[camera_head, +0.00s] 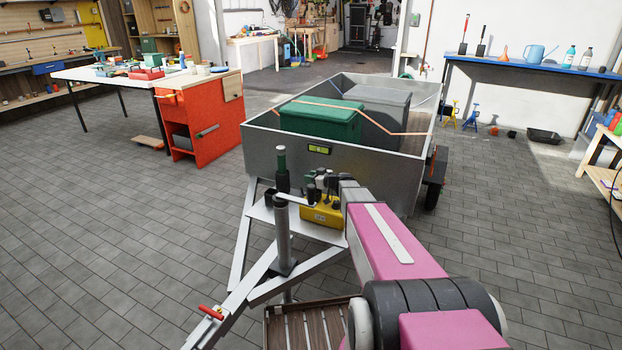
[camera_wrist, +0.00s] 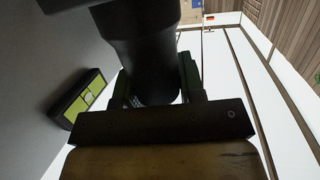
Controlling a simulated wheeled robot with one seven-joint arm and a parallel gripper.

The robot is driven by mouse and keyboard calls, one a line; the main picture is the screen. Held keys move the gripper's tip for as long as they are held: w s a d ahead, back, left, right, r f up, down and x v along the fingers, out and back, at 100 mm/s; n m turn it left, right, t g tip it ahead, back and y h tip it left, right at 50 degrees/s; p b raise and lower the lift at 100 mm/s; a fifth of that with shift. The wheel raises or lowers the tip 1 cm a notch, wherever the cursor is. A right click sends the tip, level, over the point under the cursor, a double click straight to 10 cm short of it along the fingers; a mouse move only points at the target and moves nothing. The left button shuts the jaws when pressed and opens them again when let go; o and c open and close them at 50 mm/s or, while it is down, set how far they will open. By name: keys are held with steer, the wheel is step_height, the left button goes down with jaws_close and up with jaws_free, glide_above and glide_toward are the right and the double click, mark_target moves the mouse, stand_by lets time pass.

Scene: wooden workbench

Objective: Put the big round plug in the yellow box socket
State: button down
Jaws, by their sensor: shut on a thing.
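In the wrist view my gripper (camera_wrist: 160,92) is shut on a thick black cylinder, the big round plug (camera_wrist: 143,55), with a finger on either side. The plug is hard to tell from the dark gripper parts in the head view.
The grey trailer (camera_head: 275,160) carries a green box (camera_head: 320,122) and a grey box (camera_head: 380,108). A metal post (camera_head: 282,235) and a dark handle (camera_head: 282,168) stand close left of the socket.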

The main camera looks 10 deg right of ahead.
steer(key=c, duration=0.7)
jaws_free()
steer(key=v, duration=1.2)
steer(key=shift+r, duration=0.15)
